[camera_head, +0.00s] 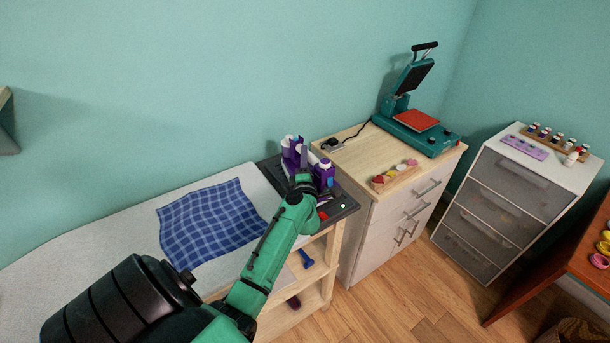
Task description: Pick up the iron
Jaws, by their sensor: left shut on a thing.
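The purple and white iron (290,157) is at the right end of the ironing board, over a dark stand (345,206). My left arm reaches in from the bottom, and my left gripper (303,163) is at the iron, shut on it. The gripper and wrist hide part of the iron. Purple parts show on both sides of the fingers. I cannot tell whether the iron touches the stand. My right gripper is not in view.
A blue checked cloth (211,222) lies on the pale ironing board (125,238). To the right, a wooden-topped cabinet (345,158) bears a teal heat press (417,125). A white drawer unit (503,192) stands farther right. Shelves below the board hold small items.

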